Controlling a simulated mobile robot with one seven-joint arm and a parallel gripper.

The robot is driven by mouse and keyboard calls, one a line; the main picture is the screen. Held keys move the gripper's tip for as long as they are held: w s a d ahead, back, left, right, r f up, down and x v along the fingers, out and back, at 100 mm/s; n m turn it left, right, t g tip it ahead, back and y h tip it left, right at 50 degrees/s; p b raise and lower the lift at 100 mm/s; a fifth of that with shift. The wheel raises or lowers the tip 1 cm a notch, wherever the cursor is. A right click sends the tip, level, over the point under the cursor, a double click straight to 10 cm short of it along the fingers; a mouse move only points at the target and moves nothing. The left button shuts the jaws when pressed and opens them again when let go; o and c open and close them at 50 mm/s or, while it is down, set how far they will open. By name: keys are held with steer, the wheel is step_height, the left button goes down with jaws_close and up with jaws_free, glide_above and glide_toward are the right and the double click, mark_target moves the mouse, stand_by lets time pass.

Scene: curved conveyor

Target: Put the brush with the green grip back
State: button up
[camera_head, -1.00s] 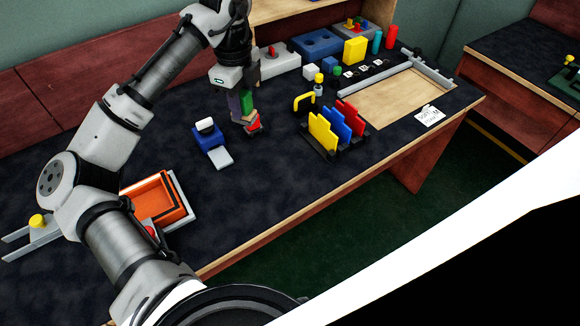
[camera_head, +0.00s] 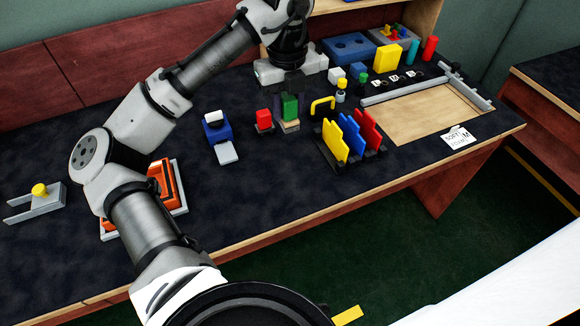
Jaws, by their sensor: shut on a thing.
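The brush with the green grip (camera_head: 290,106) is upright, with its pale tan base (camera_head: 289,126) below the grip. My gripper (camera_head: 291,101) comes down from above and is shut on the green grip, one finger showing on each side. The brush is at or just above the dark table top; I cannot tell whether its base touches. A similar piece with a red grip (camera_head: 264,117) and a dark base stands just left of it, with a small gap between them.
A yellow handle (camera_head: 322,103) stands close on the right. A rack with yellow, blue and red plates (camera_head: 336,141) is at front right. A blue block with a grey plate (camera_head: 216,128) is on the left. An orange tray (camera_head: 172,187) lies nearer. Bare table lies in front of the brush.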

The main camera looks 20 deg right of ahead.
mark_target(288, 126)
step_height(288, 126, down, 18)
steer(key=shift+f+p, duration=0.1)
steer(key=shift+p, duration=0.65)
steer(key=shift+f, duration=0.1)
steer(key=o, duration=0.9)
steer(key=shift+o, duration=0.2)
step_height(288, 126, up, 12)
steer(key=shift+r+b, duration=0.2)
steer(key=shift+b, duration=0.65)
